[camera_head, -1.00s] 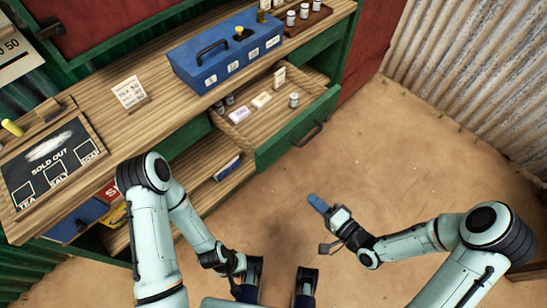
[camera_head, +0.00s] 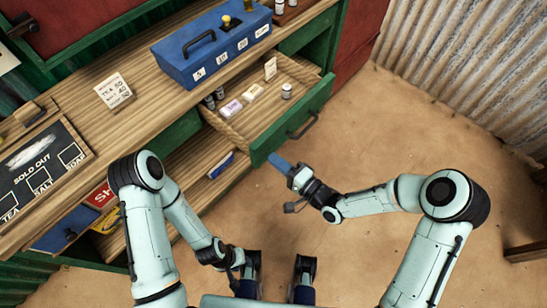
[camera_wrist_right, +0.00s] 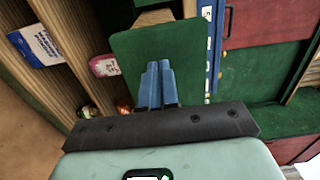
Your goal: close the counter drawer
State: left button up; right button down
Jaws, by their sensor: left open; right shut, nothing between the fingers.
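The counter drawer is pulled open. Its green front (camera_head: 265,147) carries a dark handle (camera_head: 302,126), and its wooden inside holds small packets and jars. My right gripper (camera_head: 275,160) has its blue fingers shut and empty, close to the near left end of the drawer front. I cannot tell whether they touch it. In the right wrist view the blue fingers (camera_wrist_right: 157,85) lie together in front of a green panel (camera_wrist_right: 150,45). My left gripper (camera_head: 240,266) is low in the head view, away from the drawer, open, with its fingers hard to make out.
The wooden counter (camera_head: 140,118) carries a blue box (camera_head: 208,50), a price card (camera_head: 113,90) and a sold-out board (camera_head: 40,165). A lower shelf (camera_head: 190,180) holds boxes. The sandy floor (camera_head: 390,130) to the right is clear.

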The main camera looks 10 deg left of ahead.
jog(key=shift+x, duration=0.8)
pick_arm(q)
jog(key=shift+f, duration=0.1)
pick_arm(e)
jog(key=shift+a, duration=0.1)
